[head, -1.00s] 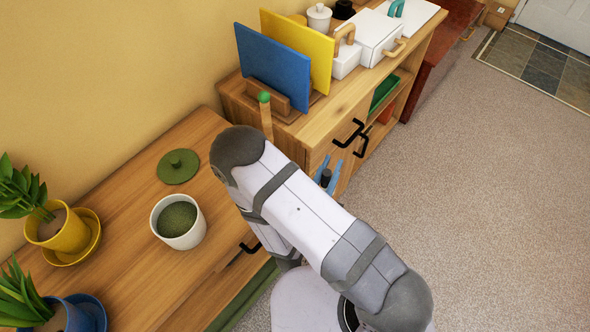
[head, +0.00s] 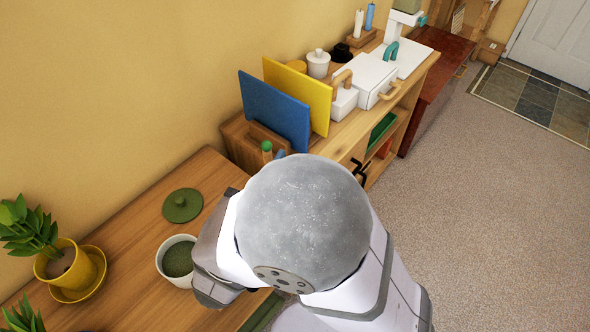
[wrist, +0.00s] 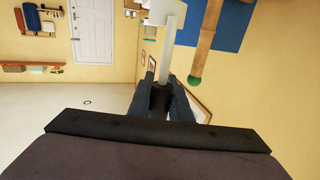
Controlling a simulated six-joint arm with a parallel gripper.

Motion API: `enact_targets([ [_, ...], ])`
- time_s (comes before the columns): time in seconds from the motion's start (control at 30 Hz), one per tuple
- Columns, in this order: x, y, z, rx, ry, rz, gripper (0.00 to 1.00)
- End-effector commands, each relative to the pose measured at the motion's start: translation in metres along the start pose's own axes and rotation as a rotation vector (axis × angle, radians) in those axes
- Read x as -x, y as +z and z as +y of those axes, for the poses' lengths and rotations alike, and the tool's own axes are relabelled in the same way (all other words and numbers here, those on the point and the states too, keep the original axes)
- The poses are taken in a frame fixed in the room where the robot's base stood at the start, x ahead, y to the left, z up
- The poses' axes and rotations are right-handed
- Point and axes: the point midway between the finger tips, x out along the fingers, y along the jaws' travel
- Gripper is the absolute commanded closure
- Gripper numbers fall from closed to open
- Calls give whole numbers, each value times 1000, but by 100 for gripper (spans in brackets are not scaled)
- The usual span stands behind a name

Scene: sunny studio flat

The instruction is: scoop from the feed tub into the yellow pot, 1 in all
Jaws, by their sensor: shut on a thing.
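The feed tub (head: 165,255) is a white round pot with green feed inside, on the wooden cabinet top. Part of its right side is hidden by my arm. The yellow pot (head: 50,268) holds a leafy plant and stands in a yellow saucer (head: 98,284) at the left. In the wrist view my gripper (wrist: 161,82) is shut on a tool, apparently the scoop (wrist: 171,45), with a dark grip, a pale grey shaft and a whitish end cut off by the top edge. The gripper and the tool are hidden behind my arm in the head view.
A green lid (head: 183,205) lies behind the tub. A green-tipped wooden handle (head: 266,150) stands up near the blue board (head: 275,110) and yellow board (head: 320,98). Another plant (head: 20,318) shows at the bottom left. Open wood lies between tub and yellow pot.

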Motion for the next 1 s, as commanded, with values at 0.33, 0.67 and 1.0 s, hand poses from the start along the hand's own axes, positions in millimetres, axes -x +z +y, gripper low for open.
enact_targets([
  [0.33,20,-16,-51,5,-204,2,100],
  [0.67,80,-5,-145,10,-631,0,100],
  [1.0,165,18,-204,6,-1008,0,100],
])
